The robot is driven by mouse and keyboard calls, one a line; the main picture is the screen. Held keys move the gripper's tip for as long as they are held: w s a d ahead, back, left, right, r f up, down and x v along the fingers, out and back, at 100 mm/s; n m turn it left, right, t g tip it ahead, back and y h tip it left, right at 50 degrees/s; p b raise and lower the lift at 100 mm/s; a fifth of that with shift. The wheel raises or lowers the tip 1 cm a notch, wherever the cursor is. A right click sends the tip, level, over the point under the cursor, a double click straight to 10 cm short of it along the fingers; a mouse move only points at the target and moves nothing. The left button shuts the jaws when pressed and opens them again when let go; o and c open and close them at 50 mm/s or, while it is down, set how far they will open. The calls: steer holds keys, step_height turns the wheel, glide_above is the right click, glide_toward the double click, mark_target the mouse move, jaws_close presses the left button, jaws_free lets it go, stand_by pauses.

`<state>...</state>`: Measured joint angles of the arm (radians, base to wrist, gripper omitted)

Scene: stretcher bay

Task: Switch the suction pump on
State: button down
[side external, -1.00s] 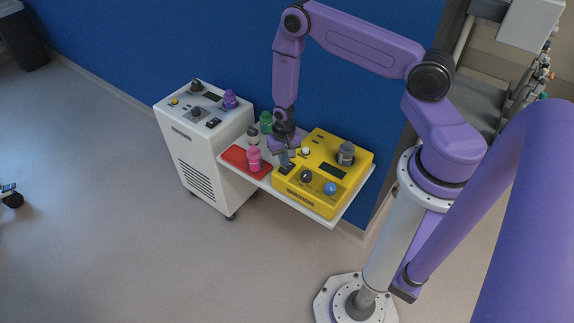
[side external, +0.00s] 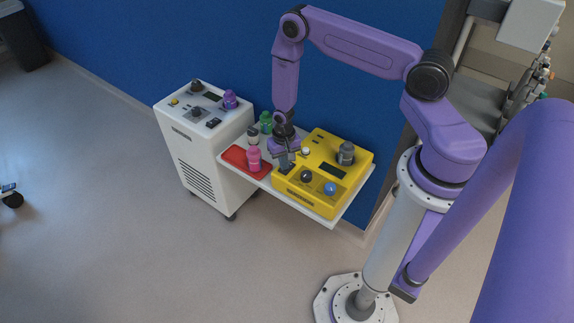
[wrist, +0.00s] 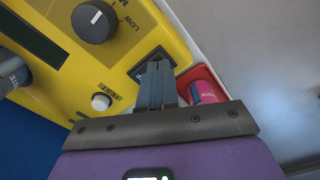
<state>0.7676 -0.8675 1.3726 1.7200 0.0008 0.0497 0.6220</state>
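A yellow machine (side external: 320,205) stands on the white shelf, with a dark knob (side external: 306,176), a grey screen and a black rocker switch at its left front corner. In the wrist view the rocker switch (wrist: 146,66) lies right at the tips of my fingers, partly hidden by them. My gripper (side external: 285,165) points down over that corner, its two fingers (wrist: 157,68) together with nothing between them. I cannot tell whether the tips touch the switch or which way it is set. No label that names the pump is readable.
A red tray (side external: 236,157) with a pink bottle (side external: 254,158) sits just left of the switch. Green and dark-topped bottles stand behind. Blue wall behind.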

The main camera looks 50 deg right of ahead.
steer(key=shift+f, duration=0.15)
steer(key=shift+r, duration=3.5)
